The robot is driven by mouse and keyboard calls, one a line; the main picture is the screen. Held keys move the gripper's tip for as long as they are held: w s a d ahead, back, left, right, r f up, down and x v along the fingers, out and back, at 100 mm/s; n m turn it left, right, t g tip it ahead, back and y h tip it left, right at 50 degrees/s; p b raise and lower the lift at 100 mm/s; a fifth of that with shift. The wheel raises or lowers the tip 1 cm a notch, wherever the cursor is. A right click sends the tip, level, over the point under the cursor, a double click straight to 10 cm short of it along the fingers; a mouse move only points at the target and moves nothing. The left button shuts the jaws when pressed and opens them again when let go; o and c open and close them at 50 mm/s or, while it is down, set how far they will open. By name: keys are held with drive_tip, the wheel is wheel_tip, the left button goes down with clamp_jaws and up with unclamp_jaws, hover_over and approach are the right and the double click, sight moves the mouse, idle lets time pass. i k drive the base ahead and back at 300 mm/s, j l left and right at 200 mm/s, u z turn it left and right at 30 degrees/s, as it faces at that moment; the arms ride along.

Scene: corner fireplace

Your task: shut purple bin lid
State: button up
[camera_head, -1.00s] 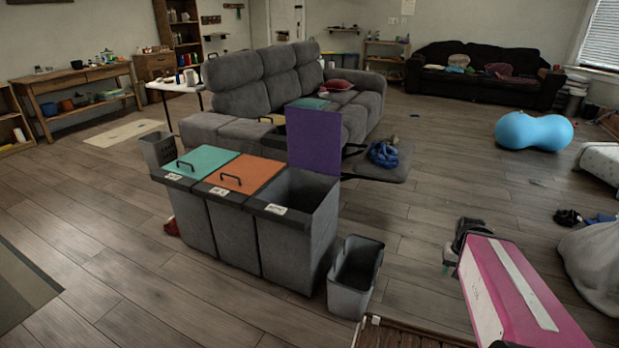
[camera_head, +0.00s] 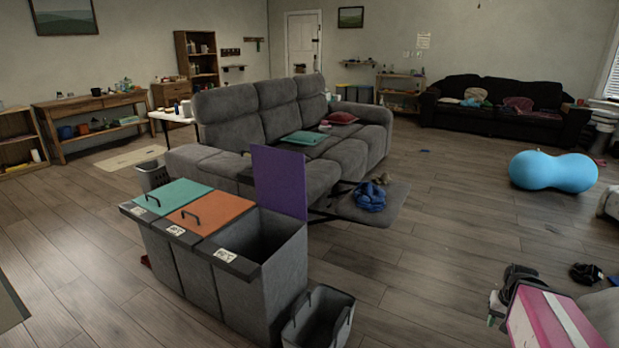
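The purple lid (camera_head: 279,182) stands upright at the back of the right-hand compartment of a grey three-part bin (camera_head: 277,295). That compartment is open and dark inside. The teal lid (camera_head: 172,196) and the orange lid (camera_head: 211,214) beside it lie flat and shut, each with a black handle. The purple lid's back edge meets the bin's rear rim, and the sofa is behind it. My gripper is not in view.
A small grey basket (camera_head: 318,318) stands on the floor right of the bin. A grey sofa (camera_head: 254,118) with its footrest out is close behind. A pink box (camera_head: 553,320) is at the lower right. Open wooden floor (camera_head: 432,270) lies between basket and box.

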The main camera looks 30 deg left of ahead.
sight(280, 174)
drive_tip(key=i+l, duration=0.1)
drive_tip(key=i, duration=0.65)
drive_tip(key=i+l+u, duration=0.1)
drive_tip(key=i, duration=0.7)
drive_tip(key=i+u, duration=0.25)
drive_tip(key=u, duration=0.15)
drive_tip(key=i+l+u, duration=0.2)
drive_tip(key=u, duration=0.15)
drive_tip(key=i+l+u, duration=0.2)
drive_tip(key=u, duration=0.2)
drive_tip(key=i+l+u, duration=0.45)
drive_tip(key=u, duration=0.4)
drive_tip(key=i+l+u, duration=0.15)
drive_tip(key=u, duration=0.35)
drive_tip(key=i+l+u, duration=0.2)
drive_tip(key=u, duration=0.25)
drive_tip(key=l+u, duration=0.3)
drive_tip(key=u, duration=0.2)
drive_tip(key=i+l+u, duration=0.4)
drive_tip(key=l, duration=0.15)
drive_tip(key=k, duration=0.1)
